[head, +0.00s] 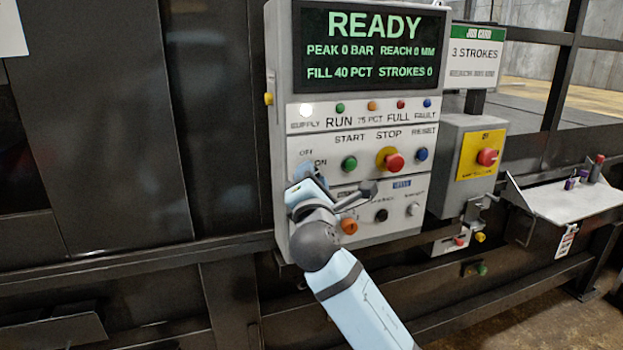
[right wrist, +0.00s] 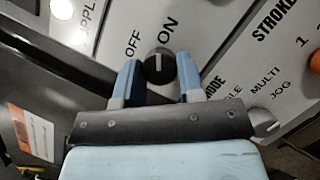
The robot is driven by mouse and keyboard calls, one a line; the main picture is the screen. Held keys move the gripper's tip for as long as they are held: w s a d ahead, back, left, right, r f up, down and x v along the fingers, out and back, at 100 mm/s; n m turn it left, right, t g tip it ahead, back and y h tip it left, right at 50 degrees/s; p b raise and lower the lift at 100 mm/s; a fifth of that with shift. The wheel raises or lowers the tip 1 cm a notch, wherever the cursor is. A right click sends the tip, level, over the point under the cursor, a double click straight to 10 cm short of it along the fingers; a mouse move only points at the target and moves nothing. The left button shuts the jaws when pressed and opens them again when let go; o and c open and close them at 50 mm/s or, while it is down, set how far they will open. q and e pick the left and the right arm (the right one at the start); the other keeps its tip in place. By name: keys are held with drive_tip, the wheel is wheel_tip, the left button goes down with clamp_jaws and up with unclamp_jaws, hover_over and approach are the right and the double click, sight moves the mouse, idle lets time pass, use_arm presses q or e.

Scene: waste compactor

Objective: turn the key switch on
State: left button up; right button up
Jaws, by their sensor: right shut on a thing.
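The key switch (right wrist: 158,65) is a round black knob with a white mark, next to the OFF and ON labels. In the right wrist view the mark points up, nearer the ON label than the OFF label. My right gripper (right wrist: 158,82) has its two blue fingers on either side of the knob and is shut on it. In the head view my right gripper (head: 306,180) is against the lower left of the control panel (head: 282,130) and hides the switch. My left gripper is not in view.
The screen (head: 375,48) reads READY, and the white SUPPLY lamp (head: 306,110) is lit. Close by are a green START button (head: 349,163), a red STOP button (head: 394,162) and an orange knob (head: 349,226). A grey shelf (head: 565,202) stands at the right.

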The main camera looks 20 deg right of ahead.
drive_tip(key=o, duration=0.9)
drive_tip(key=b+v, duration=0.2)
drive_tip(key=v, duration=1.2)
drive_tip(key=shift+w, duration=0.1)
drive_tip(key=shift+f, duration=0.1)
